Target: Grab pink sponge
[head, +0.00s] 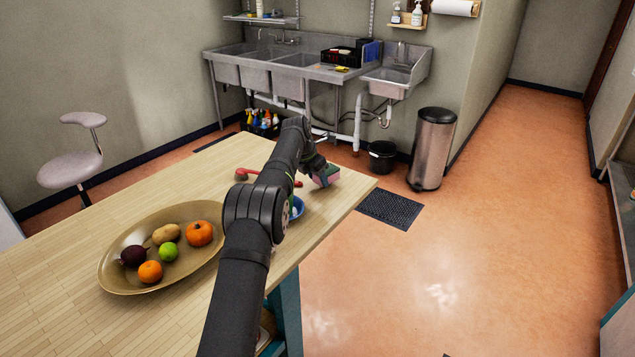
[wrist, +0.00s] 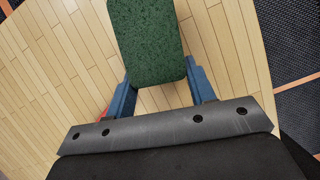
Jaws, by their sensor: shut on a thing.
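The sponge (head: 326,176) is pink with a dark green scouring face. In the head view it is at my gripper's end, near the far right corner of the wooden table (head: 75,255). In the wrist view the green face of the sponge (wrist: 147,40) fills the top middle. My gripper (wrist: 160,88) has its blue fingers on either side of the sponge and is shut on it. The table top shows beneath, but I cannot tell exactly how high the sponge is above it.
A gold oval platter (head: 112,283) with fruit and vegetables lies left of my arm. The table's right edge drops to the floor near a black mat (head: 390,209).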

